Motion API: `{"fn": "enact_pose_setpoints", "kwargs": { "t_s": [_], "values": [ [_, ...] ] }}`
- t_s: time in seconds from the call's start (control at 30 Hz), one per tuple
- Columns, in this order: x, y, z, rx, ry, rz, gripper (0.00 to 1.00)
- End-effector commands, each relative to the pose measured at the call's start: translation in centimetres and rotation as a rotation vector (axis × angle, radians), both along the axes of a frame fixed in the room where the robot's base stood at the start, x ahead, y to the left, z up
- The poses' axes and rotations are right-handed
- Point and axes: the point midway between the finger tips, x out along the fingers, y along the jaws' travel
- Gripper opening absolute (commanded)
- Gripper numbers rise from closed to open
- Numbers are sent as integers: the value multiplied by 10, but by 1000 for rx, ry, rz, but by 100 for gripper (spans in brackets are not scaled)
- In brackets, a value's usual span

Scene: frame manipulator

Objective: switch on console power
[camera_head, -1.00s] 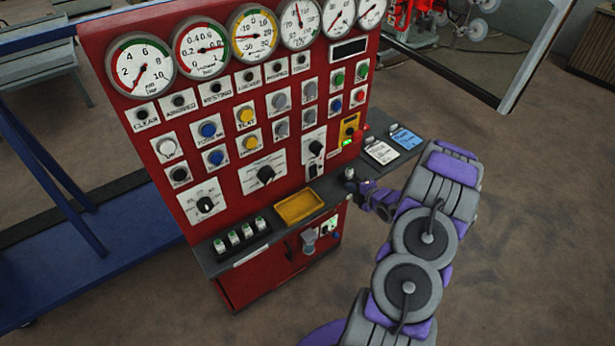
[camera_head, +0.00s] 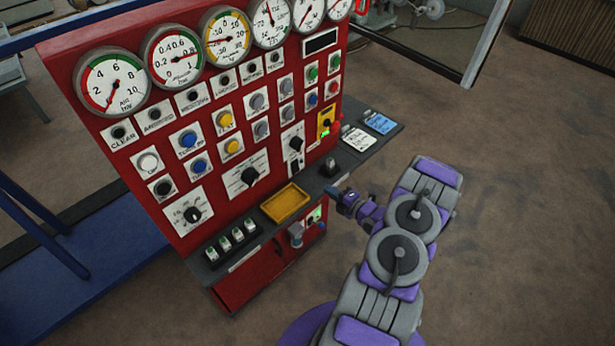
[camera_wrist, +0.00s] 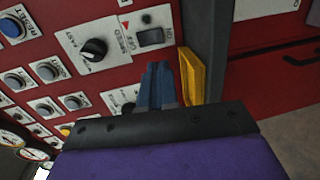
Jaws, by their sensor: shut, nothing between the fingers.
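The red console (camera_head: 150,200) stands left of my arm, with gauges, push buttons and knobs on its sloped face. A small panel with a green light (camera_head: 316,214) and a blue-grey lever (camera_head: 296,234) are on the lower front, below the shelf. A yellow key-like module (camera_head: 325,122) is at the face's right. My gripper (camera_head: 333,191) is just off the shelf's front edge, right of the yellow tray (camera_head: 288,203). In the wrist view its blue fingers (camera_wrist: 158,85) are together and empty.
The dark shelf (camera_head: 355,155) carries a small dark knob (camera_head: 330,167), a white card (camera_head: 358,138) and a blue card (camera_head: 381,123). The wrist view shows a black speed knob (camera_wrist: 95,48) and rocker switch (camera_wrist: 150,37). Floor to the right is clear.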

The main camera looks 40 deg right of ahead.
Motion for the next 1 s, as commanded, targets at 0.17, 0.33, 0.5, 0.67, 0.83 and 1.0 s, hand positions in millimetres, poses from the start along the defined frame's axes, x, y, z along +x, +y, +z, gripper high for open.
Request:
{"fn": "enact_pose_setpoints", "kwargs": {
  "t_s": [0.17, 0.33, 0.5, 0.67, 0.83, 1.0],
  "values": [
    [15, 6, -1, -4, 1, 5, 0],
    [43, 10, -6, -4, 2, 5, 0],
    [76, 8, -11, -3, 1, 5, 0],
    [104, 10, -16, -1, 1, 4, 0],
    [126, 12, -17, -3, -1, 2, 0],
    [136, 14, -17, -4, -1, 2, 0]
  ]
}}
